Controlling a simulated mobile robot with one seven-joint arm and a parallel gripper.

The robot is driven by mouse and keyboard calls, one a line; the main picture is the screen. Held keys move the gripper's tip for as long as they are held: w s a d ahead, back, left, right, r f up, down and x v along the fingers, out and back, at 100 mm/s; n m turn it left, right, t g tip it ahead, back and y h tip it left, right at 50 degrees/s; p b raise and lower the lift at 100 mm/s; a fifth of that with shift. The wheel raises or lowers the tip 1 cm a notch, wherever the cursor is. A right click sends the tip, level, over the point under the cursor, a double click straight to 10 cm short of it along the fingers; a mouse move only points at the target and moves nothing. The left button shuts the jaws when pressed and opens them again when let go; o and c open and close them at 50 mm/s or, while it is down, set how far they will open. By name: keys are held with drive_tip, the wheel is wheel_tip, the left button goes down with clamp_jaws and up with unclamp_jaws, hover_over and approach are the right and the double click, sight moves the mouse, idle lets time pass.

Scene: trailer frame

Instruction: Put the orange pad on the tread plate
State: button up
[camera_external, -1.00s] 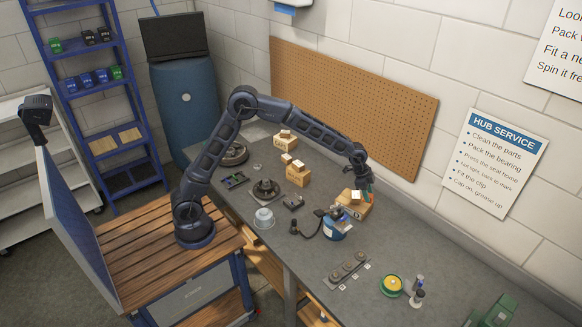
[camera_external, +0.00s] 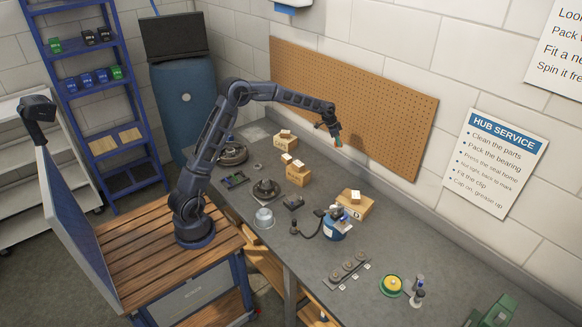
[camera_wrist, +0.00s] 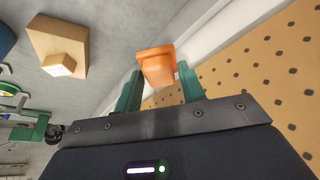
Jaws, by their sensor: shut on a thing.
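My gripper (camera_external: 335,136) is shut on the orange pad (camera_wrist: 157,65) and holds it in the air, in front of the pegboard. In the wrist view the pad sits between the two green fingers of my gripper (camera_wrist: 159,85). In the external view the pad is only a small orange spot (camera_external: 338,143) at the fingertips. A pale flat patch (camera_external: 254,133) at the far left end of the bench looks like the tread plate; its surface is too small to be sure.
Cardboard boxes (camera_external: 355,205) with pale blocks on top stand along the back of the grey bench (camera_external: 310,245). The pegboard (camera_external: 390,120) is close behind my gripper.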

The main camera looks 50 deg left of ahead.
drive_tip(key=w+a+n, duration=0.2)
drive_tip(key=a, duration=1.4)
drive_tip(key=n+t+y, duration=0.1)
drive_tip(key=n+y, duration=0.2)
drive_tip(key=n, duration=0.3)
hover_over(255, 133)
drive_tip(key=s, duration=0.2)
drive_tip(key=f, duration=2)
drive_tip(key=shift+w+d, duration=0.15)
drive_tip(key=shift+d, duration=0.05)
drive_tip(key=shift+f, duration=0.2)
drive_tip(key=o, duration=1)
drive_tip(key=shift+c, duration=0.2)
drive_tip(key=v, duration=1.2)
drive_tip(key=shift+r, duration=0.2)
